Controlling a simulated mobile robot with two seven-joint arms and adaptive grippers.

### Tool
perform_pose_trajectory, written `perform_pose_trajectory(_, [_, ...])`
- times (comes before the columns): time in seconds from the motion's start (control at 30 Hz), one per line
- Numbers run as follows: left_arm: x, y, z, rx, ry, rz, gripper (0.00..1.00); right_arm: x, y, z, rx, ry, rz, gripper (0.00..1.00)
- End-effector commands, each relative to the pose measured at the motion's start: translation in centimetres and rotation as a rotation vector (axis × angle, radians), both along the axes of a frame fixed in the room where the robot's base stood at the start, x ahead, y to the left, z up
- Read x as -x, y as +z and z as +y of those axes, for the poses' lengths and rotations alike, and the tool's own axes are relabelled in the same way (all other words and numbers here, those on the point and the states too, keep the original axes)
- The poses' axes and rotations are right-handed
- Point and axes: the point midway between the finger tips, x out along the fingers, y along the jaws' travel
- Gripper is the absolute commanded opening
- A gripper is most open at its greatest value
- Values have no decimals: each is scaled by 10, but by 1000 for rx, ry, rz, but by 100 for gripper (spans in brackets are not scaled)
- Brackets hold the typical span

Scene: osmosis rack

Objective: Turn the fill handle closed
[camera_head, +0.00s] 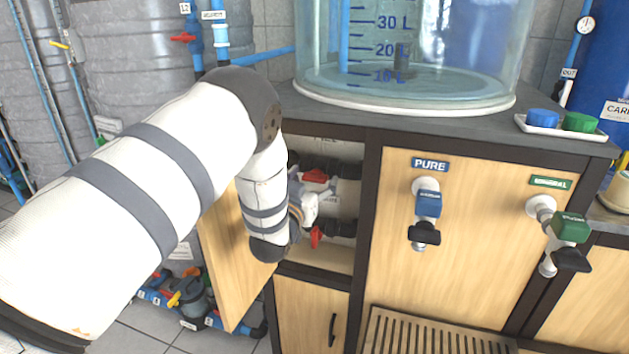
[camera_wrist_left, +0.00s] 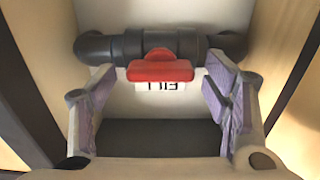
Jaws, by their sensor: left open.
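The red fill handle (camera_wrist_left: 160,71) lies along a dark horizontal pipe, above an upside-down FILL label (camera_wrist_left: 163,87) in the left wrist view. My left gripper (camera_wrist_left: 170,98) is open, one finger on either side of the handle, with gaps showing to both fingers. In the head view my left gripper (camera_head: 305,207) reaches into the open cabinet compartment, mostly hidden behind my wrist. My right gripper is not in view.
Another red handle (camera_head: 314,175) sits on the upper pipe. The wooden cabinet door (camera_head: 232,275) hangs open at left. A clear tank (camera_head: 400,60) stands on the countertop. PURE (camera_head: 428,204) and green (camera_head: 570,228) taps are on the front at right.

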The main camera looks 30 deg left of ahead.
Motion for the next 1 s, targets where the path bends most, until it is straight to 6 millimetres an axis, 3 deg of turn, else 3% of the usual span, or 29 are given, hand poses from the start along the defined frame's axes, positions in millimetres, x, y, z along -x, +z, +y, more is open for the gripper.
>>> perform_pose_trajectory(0.23, [-2, 3, 0, 0, 0, -4, 70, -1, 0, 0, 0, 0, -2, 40])
perform_pose_trajectory(0.4, [-1, 2, 0, -1, 0, -3, 31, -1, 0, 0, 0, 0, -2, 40])
perform_pose_trajectory(0.47, [-1, 2, 0, -1, 0, -3, 22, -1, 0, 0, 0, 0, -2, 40])
perform_pose_trajectory(0.77, [-1, 2, 0, -29, -1, 4, 22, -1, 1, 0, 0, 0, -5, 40])
perform_pose_trajectory(1.0, [-1, 3, -1, -159, -1, 34, 22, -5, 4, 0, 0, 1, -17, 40])
